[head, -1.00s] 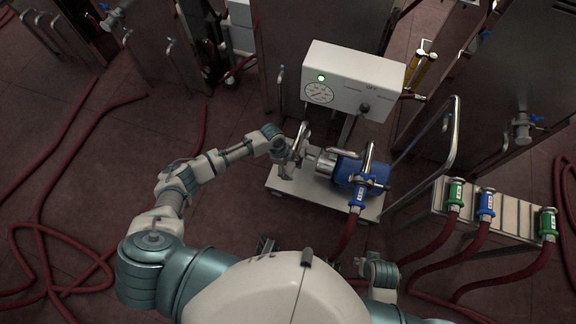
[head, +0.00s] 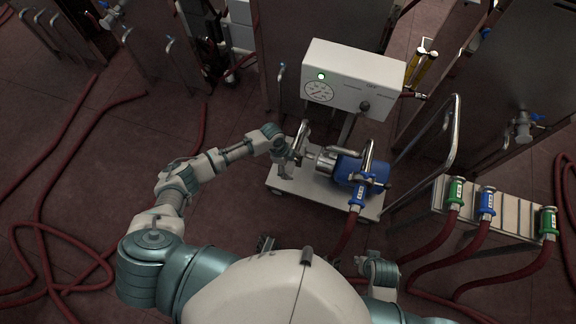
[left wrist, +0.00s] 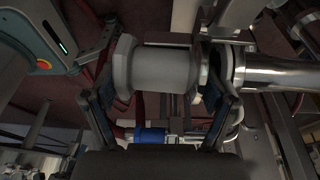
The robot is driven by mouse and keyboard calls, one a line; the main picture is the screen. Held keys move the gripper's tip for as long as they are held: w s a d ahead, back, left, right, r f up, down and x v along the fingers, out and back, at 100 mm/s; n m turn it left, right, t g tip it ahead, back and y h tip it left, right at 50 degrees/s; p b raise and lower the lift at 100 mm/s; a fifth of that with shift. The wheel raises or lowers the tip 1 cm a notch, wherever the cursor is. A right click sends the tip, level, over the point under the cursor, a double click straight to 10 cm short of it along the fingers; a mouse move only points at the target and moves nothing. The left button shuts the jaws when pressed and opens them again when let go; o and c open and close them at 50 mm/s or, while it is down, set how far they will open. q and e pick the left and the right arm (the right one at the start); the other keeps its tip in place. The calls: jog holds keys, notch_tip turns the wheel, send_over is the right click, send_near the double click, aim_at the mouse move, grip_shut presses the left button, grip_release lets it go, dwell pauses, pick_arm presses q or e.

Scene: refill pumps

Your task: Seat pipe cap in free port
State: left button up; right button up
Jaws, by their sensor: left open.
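In the left wrist view a pale grey, flanged cylinder (left wrist: 165,69), which looks like the pipe cap, lies between the fingers of my left gripper (left wrist: 160,105). The fingers stand open on either side of it. Its right end is close to the flange of a shiny metal pipe (left wrist: 275,73); I cannot tell whether they touch. In the head view my left gripper (head: 287,163) is at the left end of the pump's metal pipework, beside the blue pump (head: 360,174), and hides the cap. A dark part near my body may be my right gripper (head: 265,243); its fingers are unclear.
The pump stands on a white wheeled cart (head: 290,187) under a control box (head: 353,78) with a green light and gauge. A rack (head: 510,214) with green and blue hose couplings stands at right. Red hoses (head: 75,215) lie on the floor.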

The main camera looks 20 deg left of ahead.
pick_arm(q)
jog(key=shift+w+a, duration=0.2)
jog(key=shift+w, duration=0.05)
jog(key=shift+w+a+r, duration=0.1)
jog(key=shift+w+r, duration=0.05)
jog(key=shift+r, duration=0.3)
jog(key=v, duration=0.7)
jog(key=shift+s, duration=0.2)
jog(key=shift+s+d, duration=0.15)
jog(key=shift+d, duration=0.1)
